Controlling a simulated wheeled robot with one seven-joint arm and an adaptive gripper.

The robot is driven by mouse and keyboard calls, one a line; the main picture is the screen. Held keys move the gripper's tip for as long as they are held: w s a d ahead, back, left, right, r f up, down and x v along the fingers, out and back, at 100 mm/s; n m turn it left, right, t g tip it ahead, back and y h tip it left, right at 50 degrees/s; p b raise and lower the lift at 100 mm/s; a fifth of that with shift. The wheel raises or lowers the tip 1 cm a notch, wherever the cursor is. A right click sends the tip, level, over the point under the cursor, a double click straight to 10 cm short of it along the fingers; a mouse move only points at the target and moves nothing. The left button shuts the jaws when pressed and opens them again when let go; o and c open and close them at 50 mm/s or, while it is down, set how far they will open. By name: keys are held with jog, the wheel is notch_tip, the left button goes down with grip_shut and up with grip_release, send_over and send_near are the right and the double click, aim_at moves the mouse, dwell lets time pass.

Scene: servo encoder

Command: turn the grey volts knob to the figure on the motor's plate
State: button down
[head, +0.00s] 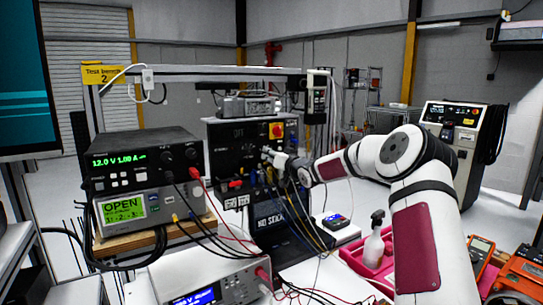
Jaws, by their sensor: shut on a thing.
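My gripper (268,153) reaches from the right to the front of a black box (224,155). Its fingers are shut at a knob position on that panel. The fingertips cover the grey volts knob, so its pointer and setting cannot be read. A dim OFF marking (238,133) shows on the panel, left of a red switch on a yellow plate (277,130). I cannot make out the motor or a readable figure on its plate in this view.
Left stands a bench supply (141,158) reading 12.0 V 1.00 A, above a meter (125,210) showing OPEN. A spray bottle (375,240) stands in a pink tray (352,258) below my arm.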

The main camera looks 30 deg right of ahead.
jog(key=shift+f+m, duration=0.1)
jog(key=shift+m, duration=0.7)
jog(key=c, duration=1.4)
grip_release()
jog(key=shift+a, duration=0.1)
jog(key=shift+c, duration=0.2)
jog(key=shift+s, duration=0.1)
jog(key=shift+s, duration=0.2)
jog(key=s, duration=1.1)
jog(key=shift+s+d, duration=0.2)
jog(key=shift+d, duration=0.05)
